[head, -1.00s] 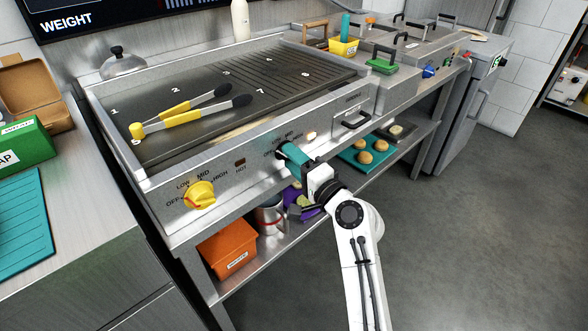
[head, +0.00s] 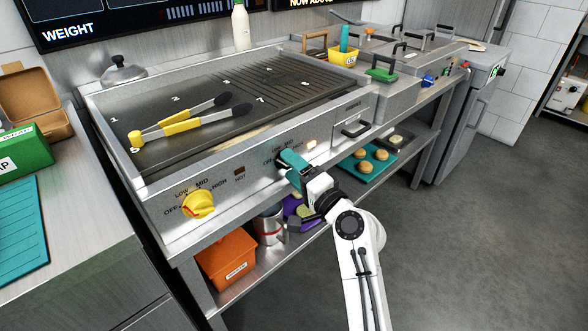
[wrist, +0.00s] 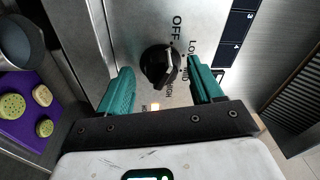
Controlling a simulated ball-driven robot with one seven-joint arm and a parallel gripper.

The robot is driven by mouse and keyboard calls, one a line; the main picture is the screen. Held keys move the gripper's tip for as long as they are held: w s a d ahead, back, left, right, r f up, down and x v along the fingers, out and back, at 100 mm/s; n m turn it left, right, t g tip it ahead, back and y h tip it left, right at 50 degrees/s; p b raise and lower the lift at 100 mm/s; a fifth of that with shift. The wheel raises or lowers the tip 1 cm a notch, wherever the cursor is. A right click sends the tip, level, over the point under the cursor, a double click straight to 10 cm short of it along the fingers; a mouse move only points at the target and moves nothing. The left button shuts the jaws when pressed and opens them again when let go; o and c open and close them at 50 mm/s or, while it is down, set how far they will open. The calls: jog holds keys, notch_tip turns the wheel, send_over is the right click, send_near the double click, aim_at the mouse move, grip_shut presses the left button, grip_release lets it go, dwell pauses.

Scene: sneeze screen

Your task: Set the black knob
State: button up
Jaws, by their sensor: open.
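The black knob (wrist: 160,66) is on the steel front panel of the griddle, beside printed OFF, LOW, MID and HIGH marks. In the wrist view it sits between the two teal fingers of my gripper (wrist: 162,85), one finger on each side, with a visible gap to each. My gripper (head: 291,162) is open and empty of any grip. In the head view it is at the griddle's front panel and hides most of the knob.
A yellow knob (head: 198,205) is on the same panel to the left. Yellow tongs (head: 190,122) lie on the griddle (head: 165,150). Below, a shelf holds an orange box (head: 228,258), a can and a purple board (wrist: 36,105). The floor (head: 470,240) at right is clear.

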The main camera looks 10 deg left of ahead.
jog(key=r+v, duration=0.1)
jog(key=v, duration=0.9)
jog(key=shift+s+d+f+p, duration=0.25)
jog(key=shift+f+p, duration=0.1)
jog(key=shift+f, duration=0.2)
